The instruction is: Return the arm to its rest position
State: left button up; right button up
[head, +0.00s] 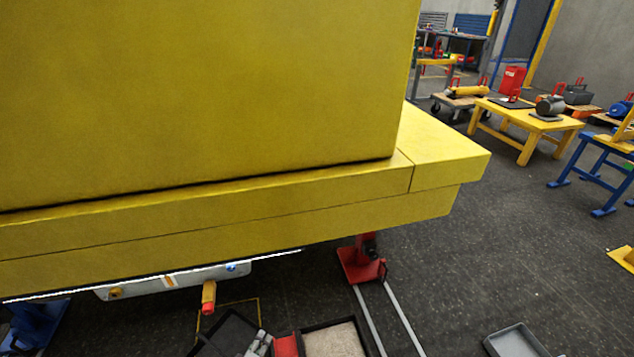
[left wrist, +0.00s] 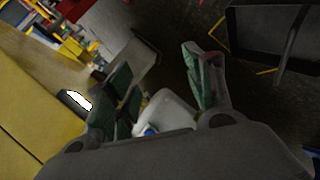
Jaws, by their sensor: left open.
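My left gripper (left wrist: 165,65) is open in the left wrist view, its two green-padded fingers spread with nothing held between their tips. A pale grey-white part (left wrist: 168,112) with a blue spot shows behind the gap near the finger bases. In the head view a similar pale part (head: 185,281) with a blue spot shows under the large yellow boom (head: 210,90). A yellow pin with a red end (head: 208,297) points down from it. I cannot clearly make out the left gripper in the head view. My right gripper is in neither view.
The boom blocks much of the head view; its yellow side also shows in the left wrist view (left wrist: 30,115). A red stand (head: 360,265) is below its right end. A grey tray (head: 513,341) lies on the floor. A yellow table (head: 527,115) stands back right.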

pick_arm(q)
jog(key=s+a+m+g+p, duration=0.2)
jog(key=s+m+g+p, duration=0.1)
jog(key=s+p, duration=0.6)
jog(key=s+a+r+m+g+y+p, duration=0.1)
jog(key=s+m+g+p, duration=0.3)
jog(key=s+p, duration=0.5)
jog(key=s+a+r+m+g+p, duration=0.1)
jog(key=s+a+m+g+p, duration=0.2)
jog(key=s, duration=1.6)
jog(key=m+p, duration=0.3)
jog(key=p, duration=0.3)
jog(key=shift+s+a+y, duration=0.3)
jog(key=shift+s+a, duration=0.05)
jog(key=shift+s, duration=0.05)
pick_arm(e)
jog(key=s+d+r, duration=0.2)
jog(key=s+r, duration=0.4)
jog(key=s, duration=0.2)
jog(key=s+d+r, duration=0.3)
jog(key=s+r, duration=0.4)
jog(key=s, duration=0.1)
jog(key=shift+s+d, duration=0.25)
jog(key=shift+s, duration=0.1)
pick_arm(q)
jog(key=shift+s, duration=0.1)
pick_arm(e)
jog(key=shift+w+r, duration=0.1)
